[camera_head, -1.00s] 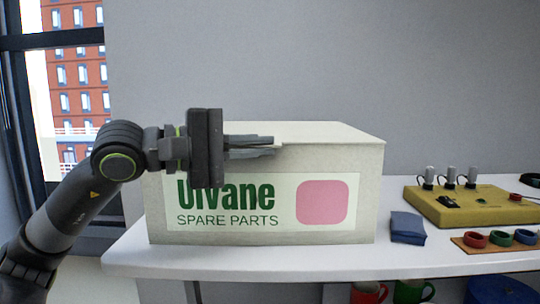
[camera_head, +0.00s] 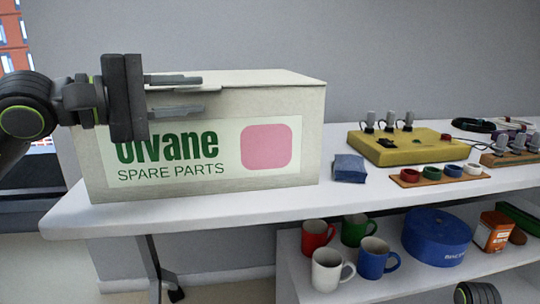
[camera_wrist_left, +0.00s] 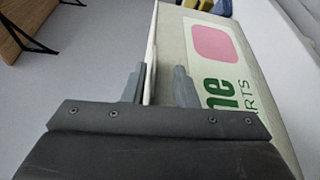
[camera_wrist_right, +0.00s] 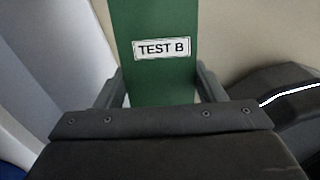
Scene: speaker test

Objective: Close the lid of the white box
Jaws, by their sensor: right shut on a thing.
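The white box (camera_head: 200,188), printed "SPARE PARTS", stands on the white table. Its pale lid (camera_head: 262,77) lies over the top; I cannot tell whether it is fully down. My left gripper (camera_head: 180,97) is open at the box's upper front, one finger at lid height and one lower, in front of the box face. In the left wrist view, the lid's thin edge (camera_wrist_left: 153,45) shows between the open fingers (camera_wrist_left: 160,88). My right gripper (camera_wrist_right: 160,92) is shut on a green object (camera_wrist_right: 155,80) labelled "TEST B".
On the table (camera_head: 290,203), right of the box, are blue folded cloths or pads (camera_head: 349,169), a yellow device (camera_head: 400,147) and a board with coloured rings (camera_head: 440,175). A lower shelf holds several mugs (camera_head: 318,236) and a blue round case (camera_head: 437,238).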

